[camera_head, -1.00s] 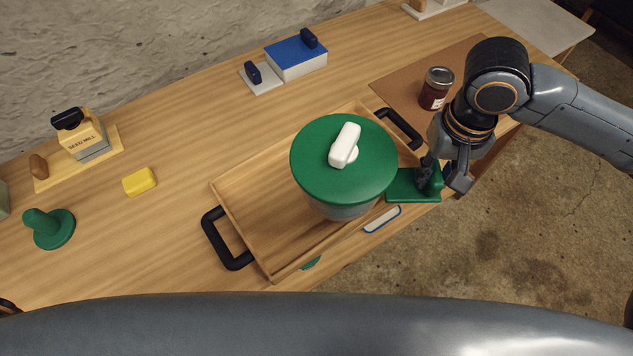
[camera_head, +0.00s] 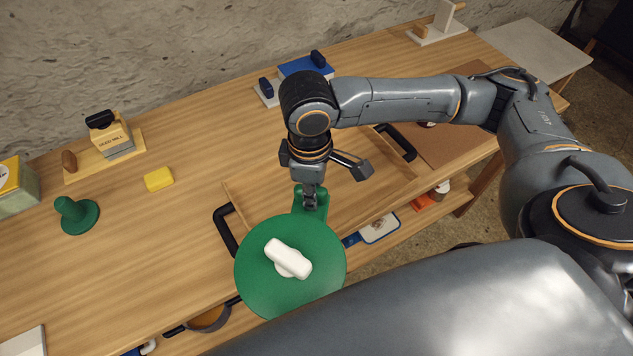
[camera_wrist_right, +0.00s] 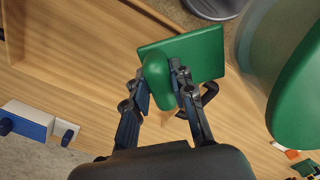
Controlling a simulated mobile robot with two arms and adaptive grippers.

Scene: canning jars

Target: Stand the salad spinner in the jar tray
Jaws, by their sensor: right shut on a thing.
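The salad spinner (camera_head: 318,250) has a round green lid with a white knob, a pale bowl and a green base plate with an upright green grip. My right gripper (camera_head: 311,198) is shut on that grip, also seen in the right wrist view (camera_wrist_right: 162,85), where the spinner's lid (camera_wrist_right: 300,95) is at the right. The wooden jar tray (camera_head: 350,195) has black end handles. The spinner covers part of its near left side; the bowl is mostly hidden under the lid in the head view. I cannot tell its height above the tray. My left gripper is not in view.
A yellow block (camera_head: 158,179), a green knobbed piece (camera_head: 77,215) and a seed mill (camera_head: 108,135) stand to the left. A blue-topped box (camera_head: 305,68) is behind the tray. A shelf below the tabletop holds a framed item (camera_head: 380,228).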

